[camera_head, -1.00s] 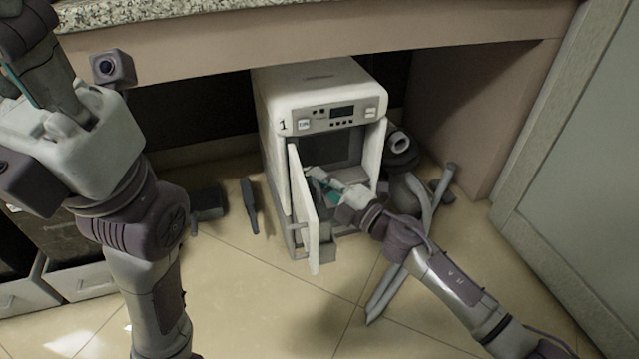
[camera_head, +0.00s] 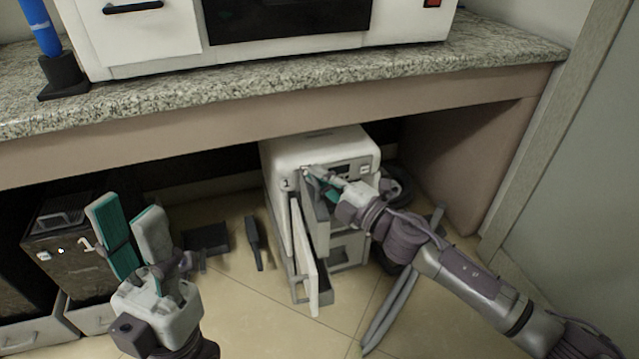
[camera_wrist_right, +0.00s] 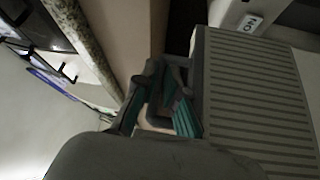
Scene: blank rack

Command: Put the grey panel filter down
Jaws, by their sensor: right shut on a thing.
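The grey panel filter (camera_head: 318,208) is a flat grey panel held upright in front of the white machine. In the right wrist view its ribbed face (camera_wrist_right: 255,95) fills the right side. My right gripper (camera_head: 322,180) is shut on the filter near its upper edge; in the wrist view the teal-padded fingers (camera_wrist_right: 160,108) are at the panel's end. The gripper and arm hide part of the panel. My left gripper (camera_head: 125,212) is raised at the lower left with its teal-padded fingers apart and nothing between them.
The white machine (camera_head: 290,157) marked 1 stands under the granite counter (camera_head: 300,95), its door (camera_head: 308,265) open toward me. A dark box-like unit (camera_head: 65,250) stands at the left. Dark items lie on the floor beside the machine. The floor in front is mostly clear.

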